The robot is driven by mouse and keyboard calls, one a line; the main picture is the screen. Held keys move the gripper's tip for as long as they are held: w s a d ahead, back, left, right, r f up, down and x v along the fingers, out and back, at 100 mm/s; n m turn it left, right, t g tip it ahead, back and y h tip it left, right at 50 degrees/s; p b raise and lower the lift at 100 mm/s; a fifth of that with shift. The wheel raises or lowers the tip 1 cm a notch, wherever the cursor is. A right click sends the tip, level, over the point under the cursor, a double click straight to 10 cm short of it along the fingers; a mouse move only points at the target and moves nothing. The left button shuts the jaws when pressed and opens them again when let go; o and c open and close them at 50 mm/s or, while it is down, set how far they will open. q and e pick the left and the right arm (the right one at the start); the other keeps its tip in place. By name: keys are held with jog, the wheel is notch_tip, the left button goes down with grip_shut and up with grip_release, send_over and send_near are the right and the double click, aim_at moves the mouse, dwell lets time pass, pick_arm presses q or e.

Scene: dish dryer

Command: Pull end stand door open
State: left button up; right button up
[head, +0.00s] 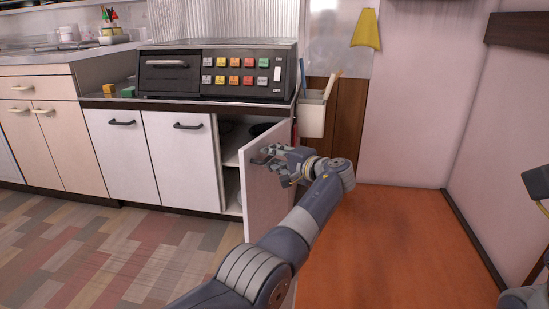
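The white end stand door (262,205) stands swung open at the right end of the low cabinet. The opening beside it shows a shelf and a dark round item (262,129) inside. My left gripper (272,161) is at the upper part of this door, by its dark handle (258,161). The fingers overlap the handle area, and I cannot tell whether they are closed on it. Only dark parts of my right arm show at the right edge; its gripper is out of view.
A black appliance with coloured buttons (240,76) stands on the cabinet. A white holder with utensils (312,115) hangs at its right. Two other white doors (180,160) are shut. Orange floor (400,250) lies open at right, bounded by a wall.

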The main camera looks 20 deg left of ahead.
pick_arm(q)
jog(key=shift+d, duration=0.1)
jog(key=v, duration=0.7)
jog(key=shift+s, duration=0.2)
